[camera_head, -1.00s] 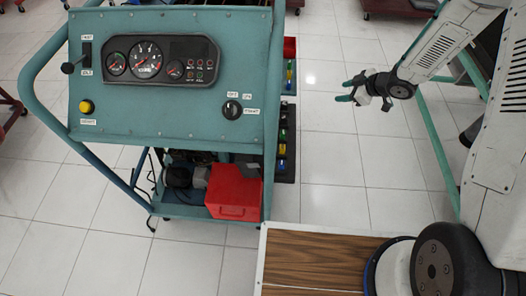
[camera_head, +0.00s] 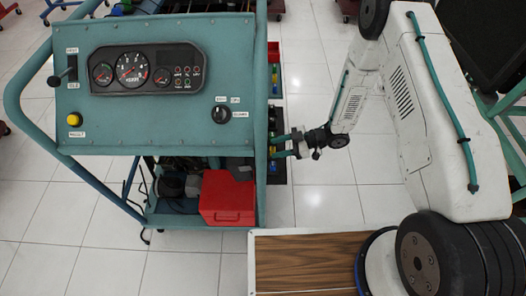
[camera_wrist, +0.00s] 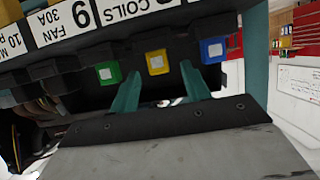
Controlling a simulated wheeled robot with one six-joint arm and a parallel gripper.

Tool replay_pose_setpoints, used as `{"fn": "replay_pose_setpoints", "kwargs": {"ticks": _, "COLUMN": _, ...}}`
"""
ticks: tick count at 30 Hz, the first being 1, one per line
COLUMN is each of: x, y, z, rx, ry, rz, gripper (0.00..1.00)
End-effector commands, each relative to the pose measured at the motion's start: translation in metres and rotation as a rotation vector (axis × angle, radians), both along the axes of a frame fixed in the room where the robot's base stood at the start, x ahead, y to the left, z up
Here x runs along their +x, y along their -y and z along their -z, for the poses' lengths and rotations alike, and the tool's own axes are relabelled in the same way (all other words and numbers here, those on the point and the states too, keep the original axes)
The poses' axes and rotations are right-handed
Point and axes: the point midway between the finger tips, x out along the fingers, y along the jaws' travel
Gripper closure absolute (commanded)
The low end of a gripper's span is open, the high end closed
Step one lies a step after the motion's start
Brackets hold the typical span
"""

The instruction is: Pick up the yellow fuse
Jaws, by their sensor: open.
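The yellow fuse (camera_wrist: 156,63) sits in a dark holder in the wrist view, between a green fuse (camera_wrist: 107,73) on its left and a blue fuse (camera_wrist: 213,50) on its right. My gripper (camera_wrist: 161,80) is open, with its two green fingers pointing at the fuse row. The yellow fuse shows just beyond the gap between the fingertips, and nothing is held. In the head view my gripper (camera_head: 277,146) is at the right side of the teal engine trainer (camera_head: 150,125), beside the fuse panel. The gripper and arm partly hide the fuses there.
White labels (camera_wrist: 80,20) with upside-down print run above the fuses. A red box (camera_head: 228,198) sits on the trainer's lower shelf. Open tiled floor (camera_head: 325,205) lies between trainer and arm.

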Motion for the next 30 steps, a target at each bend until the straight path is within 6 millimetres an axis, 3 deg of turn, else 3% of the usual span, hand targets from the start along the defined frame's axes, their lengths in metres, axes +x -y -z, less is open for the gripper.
{"fn": "replay_pose_setpoints", "kwargs": {"ticks": 6, "x": 0.001, "y": -0.019, "z": 0.009, "rx": 0.0, "ry": 0.0, "rz": 0.004, "gripper": 0.53}}
{"fn": "replay_pose_setpoints", "kwargs": {"ticks": 13, "x": 0.001, "y": -0.021, "z": 0.009, "rx": -0.001, "ry": 0.0, "rz": 0.004, "gripper": 0.53}}
{"fn": "replay_pose_setpoints", "kwargs": {"ticks": 18, "x": 0.001, "y": -0.021, "z": 0.009, "rx": -0.001, "ry": 0.0, "rz": 0.004, "gripper": 1.0}}
{"fn": "replay_pose_setpoints", "kwargs": {"ticks": 30, "x": 0.001, "y": -0.02, "z": 0.005, "rx": -0.001, "ry": 0.0, "rz": 0.005, "gripper": 1.0}}
